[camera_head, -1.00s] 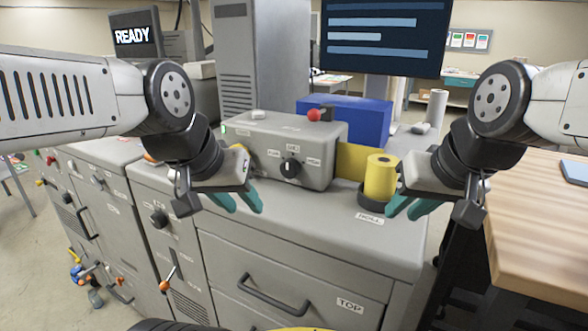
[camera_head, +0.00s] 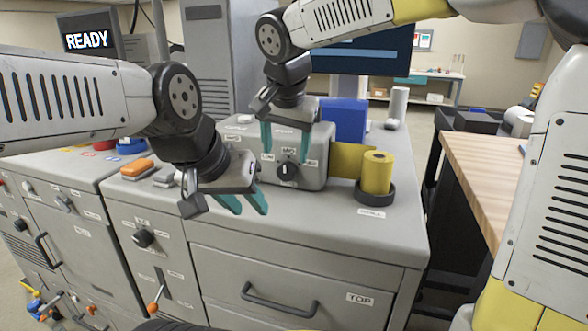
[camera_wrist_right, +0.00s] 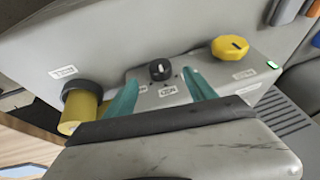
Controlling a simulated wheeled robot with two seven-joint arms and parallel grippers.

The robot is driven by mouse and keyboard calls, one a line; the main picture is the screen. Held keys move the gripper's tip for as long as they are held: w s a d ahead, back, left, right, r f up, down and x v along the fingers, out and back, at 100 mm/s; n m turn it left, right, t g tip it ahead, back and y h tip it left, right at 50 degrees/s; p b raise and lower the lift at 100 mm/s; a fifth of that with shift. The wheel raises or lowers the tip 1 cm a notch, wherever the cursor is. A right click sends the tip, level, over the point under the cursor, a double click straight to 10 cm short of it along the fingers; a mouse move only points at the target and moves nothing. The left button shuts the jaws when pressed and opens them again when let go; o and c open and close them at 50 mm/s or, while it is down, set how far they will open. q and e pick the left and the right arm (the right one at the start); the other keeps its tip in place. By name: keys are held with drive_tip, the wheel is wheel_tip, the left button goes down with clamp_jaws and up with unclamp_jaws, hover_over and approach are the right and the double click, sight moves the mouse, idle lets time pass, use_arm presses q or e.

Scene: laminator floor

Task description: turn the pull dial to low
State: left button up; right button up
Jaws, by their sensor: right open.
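The black dial (camera_head: 287,171) is on the front of the grey control box (camera_head: 310,145), with small labels around it, LOW at left, MID above. Its pale mark points roughly up, towards MID. It also shows in the right wrist view (camera_wrist_right: 160,70), between the fingers. My right gripper (camera_head: 286,152) is open, fingers pointing down, just above the dial. The picture does not show it touching the dial. My left gripper (camera_head: 248,209) is open and empty, in front of the box to the lower left.
A yellow roll (camera_head: 377,172) stands in a black holder right of the box. A blue block (camera_head: 345,120) is behind. A yellow knob (camera_wrist_right: 230,48) is on the box. Another black dial (camera_head: 143,238) and an orange-tipped lever (camera_head: 153,308) are on the cabinet front. A wooden table (camera_head: 485,165) is at right.

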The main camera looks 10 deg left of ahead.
sight(286, 171)
drive_tip(key=x, duration=0.7)
drive_tip(key=shift+w+f, duration=0.1)
drive_tip(key=shift+f, duration=0.05)
drive_tip(key=shift+c, duration=0.2)
drive_tip(key=c, duration=1.3)
